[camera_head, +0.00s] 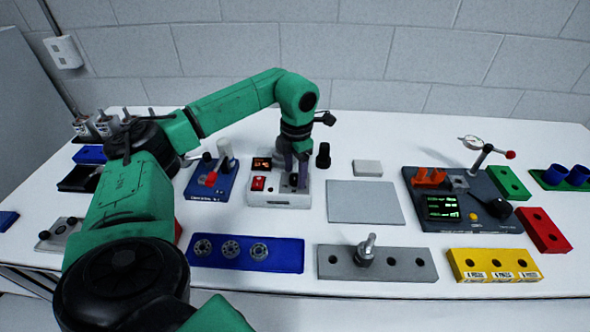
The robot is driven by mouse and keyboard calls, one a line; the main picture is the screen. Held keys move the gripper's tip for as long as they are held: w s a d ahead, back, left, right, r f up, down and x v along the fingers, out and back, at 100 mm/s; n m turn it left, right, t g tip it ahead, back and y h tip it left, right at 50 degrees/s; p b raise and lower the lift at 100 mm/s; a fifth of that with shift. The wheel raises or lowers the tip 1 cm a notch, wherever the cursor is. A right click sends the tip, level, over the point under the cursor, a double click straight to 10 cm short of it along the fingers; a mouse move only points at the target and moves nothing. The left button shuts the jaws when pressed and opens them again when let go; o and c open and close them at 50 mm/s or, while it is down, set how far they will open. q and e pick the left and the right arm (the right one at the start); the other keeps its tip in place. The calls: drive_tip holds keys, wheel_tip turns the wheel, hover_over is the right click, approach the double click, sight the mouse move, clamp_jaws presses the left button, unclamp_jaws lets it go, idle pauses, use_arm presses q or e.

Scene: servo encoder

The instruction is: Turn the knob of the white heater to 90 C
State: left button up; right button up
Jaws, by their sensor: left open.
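The white heater (264,200) stands near the middle of the table. It has a small lit display (262,163) and a red switch (258,184) on its left side. My left gripper (297,178) points down over the right side of the heater, where the knob is. Its fingers are open and come down close to the heater's top. The fingers hide most of the knob, so its setting and whether they touch it cannot be told. The display's digits are too small to read. My right gripper is not in view.
A blue plate (213,180) with a lever stands left of the heater. A black cylinder (323,156) stands behind right, and a flat grey plate (365,202) lies to the right. A blue bearing tray (290,254) and a grey block (400,262) lie in front. A dark gauge station (470,222) stands farther right.

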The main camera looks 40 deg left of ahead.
use_arm(q)
wheel_tip(320, 180, up, 8)
wheel_tip(320, 180, up, 6)
drive_tip(key=p, duration=0.2)
hover_over(296, 177)
drive_tip(key=shift+s+d, duration=0.15)
